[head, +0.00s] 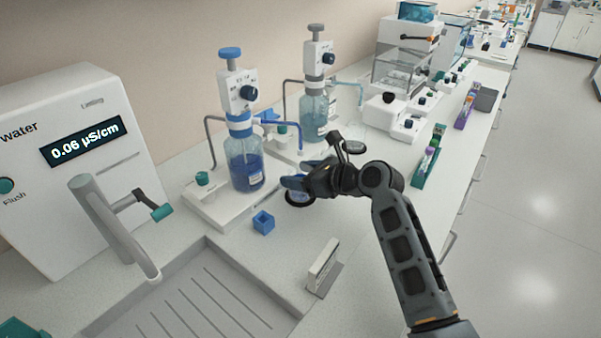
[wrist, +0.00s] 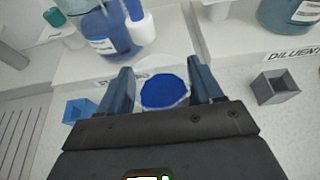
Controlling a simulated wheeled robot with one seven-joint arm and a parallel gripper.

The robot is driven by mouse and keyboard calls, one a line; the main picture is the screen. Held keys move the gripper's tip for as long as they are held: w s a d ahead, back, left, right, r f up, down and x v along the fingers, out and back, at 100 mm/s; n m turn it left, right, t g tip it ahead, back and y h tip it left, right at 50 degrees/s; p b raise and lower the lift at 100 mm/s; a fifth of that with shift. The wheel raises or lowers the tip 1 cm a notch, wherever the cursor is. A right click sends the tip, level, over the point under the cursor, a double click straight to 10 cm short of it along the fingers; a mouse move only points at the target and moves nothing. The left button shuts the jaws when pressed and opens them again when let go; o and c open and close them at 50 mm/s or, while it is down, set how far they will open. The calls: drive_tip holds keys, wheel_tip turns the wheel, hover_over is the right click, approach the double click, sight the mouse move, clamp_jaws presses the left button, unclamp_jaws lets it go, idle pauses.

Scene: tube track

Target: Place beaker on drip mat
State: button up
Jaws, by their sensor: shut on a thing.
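The beaker (wrist: 163,92) holds blue liquid and sits between the two fingers of my gripper (wrist: 160,88) in the wrist view. My gripper (head: 293,184) is shut on it. In the head view the beaker (head: 302,194) is mostly hidden by the fingers. I cannot tell whether the beaker's base touches the mat.
The blue-filled bottle (head: 245,165) and its spout stand just behind my gripper. A blue cube holder (head: 263,222) is at left, and a grey cube holder (wrist: 275,87) shows at right in the wrist view. A white upright sign (head: 323,268) and sink (head: 190,300) are nearer.

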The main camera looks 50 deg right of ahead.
drive_tip(key=shift+f, duration=0.1)
drive_tip(key=o, duration=1.1)
drive_tip(key=shift+r, duration=0.2)
drive_tip(key=v, duration=1.2)
drive_tip(key=shift+b, duration=0.4)
